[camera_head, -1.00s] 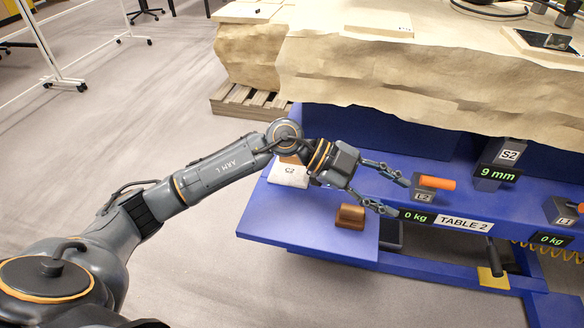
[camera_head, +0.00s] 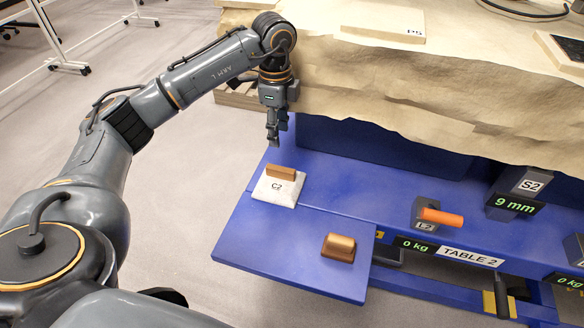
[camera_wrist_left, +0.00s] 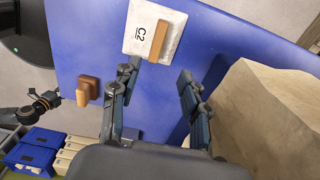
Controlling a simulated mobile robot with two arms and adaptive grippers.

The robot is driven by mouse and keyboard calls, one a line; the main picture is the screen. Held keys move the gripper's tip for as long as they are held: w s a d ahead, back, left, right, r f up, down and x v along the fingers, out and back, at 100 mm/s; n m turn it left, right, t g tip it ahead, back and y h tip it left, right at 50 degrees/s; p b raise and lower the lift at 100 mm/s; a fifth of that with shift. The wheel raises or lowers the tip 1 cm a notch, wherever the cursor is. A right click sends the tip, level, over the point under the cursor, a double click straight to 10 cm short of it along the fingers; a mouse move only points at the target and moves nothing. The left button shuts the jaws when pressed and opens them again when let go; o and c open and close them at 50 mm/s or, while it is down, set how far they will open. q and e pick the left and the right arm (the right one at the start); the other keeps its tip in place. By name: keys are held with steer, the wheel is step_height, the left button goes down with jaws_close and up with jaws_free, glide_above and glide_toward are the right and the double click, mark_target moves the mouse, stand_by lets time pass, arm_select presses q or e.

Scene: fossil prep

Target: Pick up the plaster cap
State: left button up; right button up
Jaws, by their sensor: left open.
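The plaster cap (camera_head: 275,191) is a white slab marked C2 with a brown bar handle (camera_head: 281,172) on top. It lies at the left end of the blue table. In the left wrist view the cap (camera_wrist_left: 138,34) is at the top, just beyond the fingers. My left gripper (camera_head: 273,140) points down, above and behind the cap, apart from it. In the left wrist view its fingers (camera_wrist_left: 158,74) are spread with nothing between them.
A brown block with a rounded top (camera_head: 339,247) sits on the blue table shelf (camera_head: 290,245), right of the cap. An orange-handled fixture (camera_head: 425,215) stands farther right. A large wrapped tan mass (camera_head: 400,85) rises close behind my left gripper.

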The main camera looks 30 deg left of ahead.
arm_select(q)
steer(key=b, duration=0.1)
glide_above(281, 168)
steer(key=f, duration=0.8)
steer(key=shift+w+a, duration=0.2)
steer(key=shift+a, duration=0.15)
steer(key=f, duration=0.3)
steer(key=f+b, duration=0.1)
steer(key=shift+s+d+f, duration=0.3)
steer(key=shift+d, duration=0.05)
steer(key=shift+f, duration=0.45)
arm_select(e)
step_height(281, 168, up, 7)
steer(key=w, duration=0.2)
steer(key=shift+t, duration=0.3)
steer(key=shift+w, duration=0.1)
arm_select(q)
steer(key=shift+r, duration=0.1)
jaws_close()
